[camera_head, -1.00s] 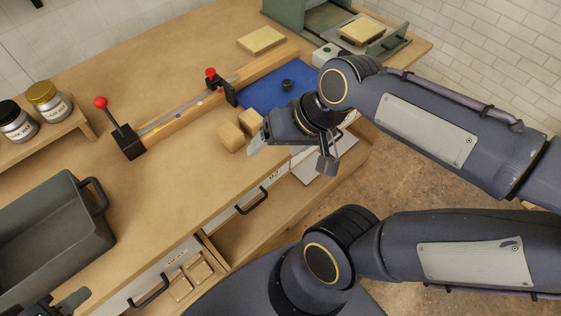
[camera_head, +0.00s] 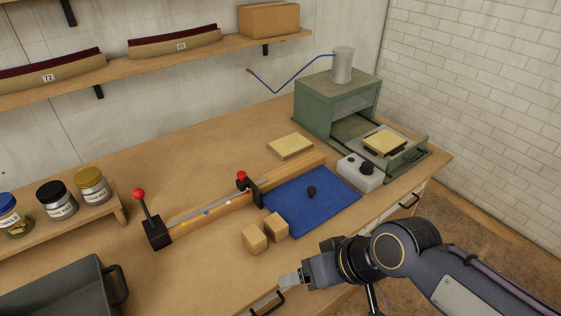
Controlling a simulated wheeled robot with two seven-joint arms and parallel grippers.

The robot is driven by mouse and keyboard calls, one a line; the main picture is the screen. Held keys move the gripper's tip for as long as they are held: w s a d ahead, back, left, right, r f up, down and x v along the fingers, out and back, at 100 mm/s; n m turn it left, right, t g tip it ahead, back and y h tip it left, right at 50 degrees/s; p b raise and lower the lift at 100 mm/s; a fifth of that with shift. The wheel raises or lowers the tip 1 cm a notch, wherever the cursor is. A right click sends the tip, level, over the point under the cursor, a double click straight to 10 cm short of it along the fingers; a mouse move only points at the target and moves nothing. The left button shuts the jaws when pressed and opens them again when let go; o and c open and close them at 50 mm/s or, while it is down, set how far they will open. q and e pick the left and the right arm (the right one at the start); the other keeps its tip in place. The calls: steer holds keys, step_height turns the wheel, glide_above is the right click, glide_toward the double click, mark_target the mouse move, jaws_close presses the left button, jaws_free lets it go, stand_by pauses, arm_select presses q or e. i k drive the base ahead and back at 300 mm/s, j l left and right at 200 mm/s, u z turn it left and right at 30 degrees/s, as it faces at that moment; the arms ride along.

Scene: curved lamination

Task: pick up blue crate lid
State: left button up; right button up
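The blue crate lid (camera_head: 288,207) lies flat on the worktop, right of centre in the head view. My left gripper is not in view.
A wooden rail with red-knobbed clamps (camera_head: 205,208) runs along the lid's left side. A white control box (camera_head: 358,175) and a green press (camera_head: 335,105) stand behind right. The wooden blocks (camera_head: 255,239) are close to the lid. A grey bin (camera_head: 65,290) is at lower left.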

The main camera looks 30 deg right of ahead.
mark_target(306, 201)
steer(key=z, duration=1.3)
steer(key=u, duration=2.45)
steer(key=k+l+z, duration=0.15)
steer(key=l, duration=0.35)
steer(key=l+z, duration=0.15)
steer(key=l, duration=0.4)
steer(key=k+l+z, duration=0.15)
steer(key=l, duration=0.4)
